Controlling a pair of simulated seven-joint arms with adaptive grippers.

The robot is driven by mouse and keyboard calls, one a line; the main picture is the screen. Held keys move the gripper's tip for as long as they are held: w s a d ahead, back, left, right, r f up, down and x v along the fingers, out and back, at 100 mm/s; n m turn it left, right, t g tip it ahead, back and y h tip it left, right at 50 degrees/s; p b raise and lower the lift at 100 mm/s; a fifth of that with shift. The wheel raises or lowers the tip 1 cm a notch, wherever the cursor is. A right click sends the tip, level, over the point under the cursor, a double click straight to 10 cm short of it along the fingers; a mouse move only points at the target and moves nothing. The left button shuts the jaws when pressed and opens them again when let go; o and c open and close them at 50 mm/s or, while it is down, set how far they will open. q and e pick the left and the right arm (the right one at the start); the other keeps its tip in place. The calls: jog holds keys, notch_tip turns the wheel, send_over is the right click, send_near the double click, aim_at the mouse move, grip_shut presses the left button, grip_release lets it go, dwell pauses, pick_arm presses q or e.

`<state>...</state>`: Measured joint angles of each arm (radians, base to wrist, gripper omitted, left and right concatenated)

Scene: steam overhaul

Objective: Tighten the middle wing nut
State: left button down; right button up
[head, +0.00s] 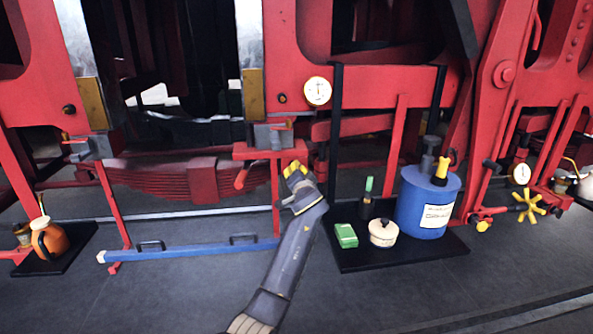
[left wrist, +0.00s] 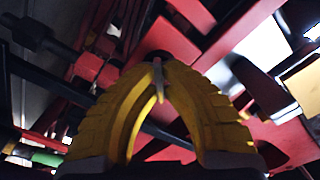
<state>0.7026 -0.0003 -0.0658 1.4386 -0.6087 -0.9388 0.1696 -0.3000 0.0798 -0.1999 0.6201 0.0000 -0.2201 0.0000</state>
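My left gripper (head: 295,168) has yellow fingers and is raised just below and right of the red bracket (head: 262,150) under the middle upright. In the left wrist view its ribbed fingers (left wrist: 158,66) close in to a narrow gap. A thin pale piece with a yellowish lower end (left wrist: 158,82) stands between the tips, in front of a dark round part (left wrist: 157,56). It looks like the middle wing nut seen edge-on, mostly hidden by the fingers. In the head view the gripper covers that spot. My right gripper is in neither view.
A black tray (head: 360,264) at right holds a blue drum (head: 428,204), a white pot (head: 383,233), a green box (head: 346,236) and a bottle. A blue bar (head: 190,251) lies low at left. An orange oil can (head: 50,240) is far left. A gauge (head: 318,91) is above.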

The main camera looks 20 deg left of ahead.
pick_arm(q)
jog(key=m, duration=0.4)
jog(key=shift+m, duration=0.3)
jog(key=shift+d+m, duration=0.1)
jog(key=shift+m, duration=1.9)
jog(key=shift+f, duration=0.1)
jog(key=c, duration=1.6)
grip_release()
jog(key=shift+o, duration=0.2)
jog(key=shift+s, duration=0.1)
jog(key=v, duration=1.1)
jog(key=shift+s+d, duration=0.25)
jog(key=shift+s, duration=0.05)
